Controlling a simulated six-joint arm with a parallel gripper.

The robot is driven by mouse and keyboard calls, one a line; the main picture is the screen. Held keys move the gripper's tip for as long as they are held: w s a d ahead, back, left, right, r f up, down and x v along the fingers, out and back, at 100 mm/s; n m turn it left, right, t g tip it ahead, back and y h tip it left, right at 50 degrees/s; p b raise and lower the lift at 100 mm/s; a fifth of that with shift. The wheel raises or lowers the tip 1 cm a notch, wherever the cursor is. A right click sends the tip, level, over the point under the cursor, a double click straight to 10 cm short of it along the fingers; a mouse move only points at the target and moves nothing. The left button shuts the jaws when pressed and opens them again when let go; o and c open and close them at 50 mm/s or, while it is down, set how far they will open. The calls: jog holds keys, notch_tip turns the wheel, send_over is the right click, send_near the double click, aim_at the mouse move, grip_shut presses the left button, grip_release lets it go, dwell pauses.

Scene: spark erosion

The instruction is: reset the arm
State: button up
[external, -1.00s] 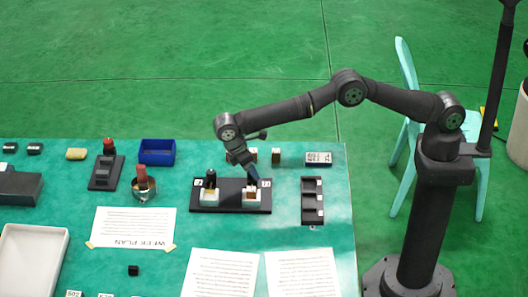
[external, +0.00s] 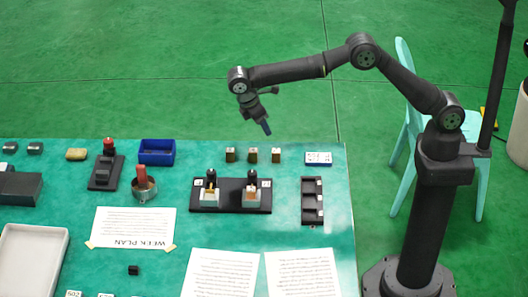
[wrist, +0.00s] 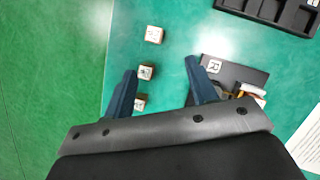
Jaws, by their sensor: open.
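My gripper (external: 267,128) is raised above the far edge of the green table, clear of everything on it. In the wrist view my gripper (wrist: 158,85) shows two dark blue fingers spread wide with nothing between them. Below it in the external view stands a black two-station fixture (external: 230,207), with a pale block and a black-topped part at each station. Several small brown blocks (external: 253,155) stand in a row behind the fixture; they also show in the wrist view, where one block (wrist: 154,34) lies beyond the fingers.
A black slotted rack (external: 312,212) and a white label plate (external: 318,158) lie right of the fixture. A blue bin (external: 157,152), a metal cup (external: 144,189) and paper sheets (external: 303,273) are also on the table. The air around my arm is free.

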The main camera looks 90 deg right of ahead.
dwell(0.3)
send_over(251, 173)
notch_tip(251, 173, down, 7)
jog(key=shift+w+r, duration=0.1)
jog(key=shift+w, duration=0.05)
notch_tip(251, 173, down, 3)
jog(key=shift+r, duration=0.2)
jog(key=shift+f, duration=0.8)
